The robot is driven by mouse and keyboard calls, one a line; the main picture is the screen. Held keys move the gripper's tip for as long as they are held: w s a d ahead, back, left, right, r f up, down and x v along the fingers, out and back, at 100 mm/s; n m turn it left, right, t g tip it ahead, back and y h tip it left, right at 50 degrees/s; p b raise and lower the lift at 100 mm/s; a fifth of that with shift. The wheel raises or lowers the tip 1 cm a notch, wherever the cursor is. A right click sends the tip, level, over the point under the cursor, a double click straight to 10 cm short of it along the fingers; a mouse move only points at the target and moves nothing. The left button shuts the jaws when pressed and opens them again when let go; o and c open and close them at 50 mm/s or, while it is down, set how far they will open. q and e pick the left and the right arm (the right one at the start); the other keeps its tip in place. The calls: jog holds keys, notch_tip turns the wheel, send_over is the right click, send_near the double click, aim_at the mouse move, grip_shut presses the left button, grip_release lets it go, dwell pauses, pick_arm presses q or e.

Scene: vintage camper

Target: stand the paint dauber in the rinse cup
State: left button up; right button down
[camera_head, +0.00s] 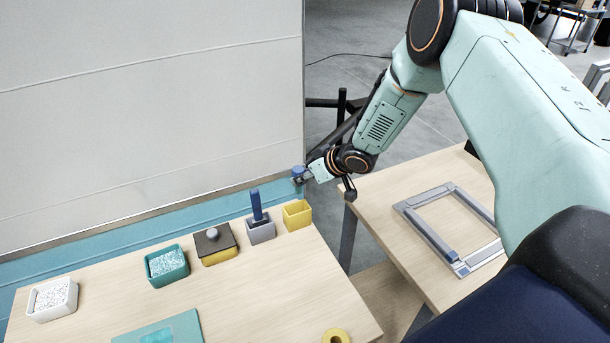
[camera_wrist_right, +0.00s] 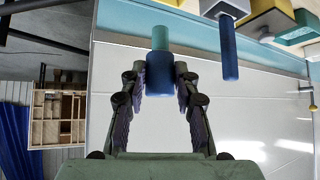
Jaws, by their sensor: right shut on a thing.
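My right gripper (camera_head: 299,176) is shut on a dauber with a blue handle (camera_head: 297,170) and holds it in the air beyond the far right part of the table. In the right wrist view the dauber (camera_wrist_right: 160,72) sits between the two fingers (camera_wrist_right: 160,85), its teal end pointing away. A small yellow cup (camera_head: 297,216) stands open near the table's far right corner, apart from the dauber. Beside it, a grey cup (camera_head: 261,233) holds another blue-handled tool (camera_head: 256,205) upright. I cannot tell which cup is the rinse cup. My left gripper is not in view.
Left of the cups stand a yellow box with a dark knobbed lid (camera_head: 213,241), a teal container (camera_head: 167,267) and a white container (camera_head: 53,300). A teal mat (camera_head: 189,325) and yellow ring (camera_head: 336,336) lie in front. A grey frame (camera_head: 428,235) rests on the right table.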

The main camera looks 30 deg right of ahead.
aim_at(299, 186)
jog(key=f+b, duration=0.1)
jog(key=a+f+b, duration=0.1)
jog(key=f, duration=0.1)
jog(key=shift+a, duration=0.1)
jog(key=shift+d+f+b, duration=0.35)
jog(key=shift+f+b, duration=0.25)
jog(key=shift+f, duration=0.3)
jog(key=shift+a, duration=0.3)
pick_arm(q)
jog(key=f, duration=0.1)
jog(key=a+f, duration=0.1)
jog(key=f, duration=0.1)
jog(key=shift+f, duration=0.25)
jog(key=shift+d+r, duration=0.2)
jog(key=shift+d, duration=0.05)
pick_arm(e)
jog(key=shift+d, duration=0.35)
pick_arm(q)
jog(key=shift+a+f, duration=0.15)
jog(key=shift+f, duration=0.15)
pick_arm(e)
jog(key=shift+a+f, duration=0.15)
jog(key=shift+a, duration=0.05)
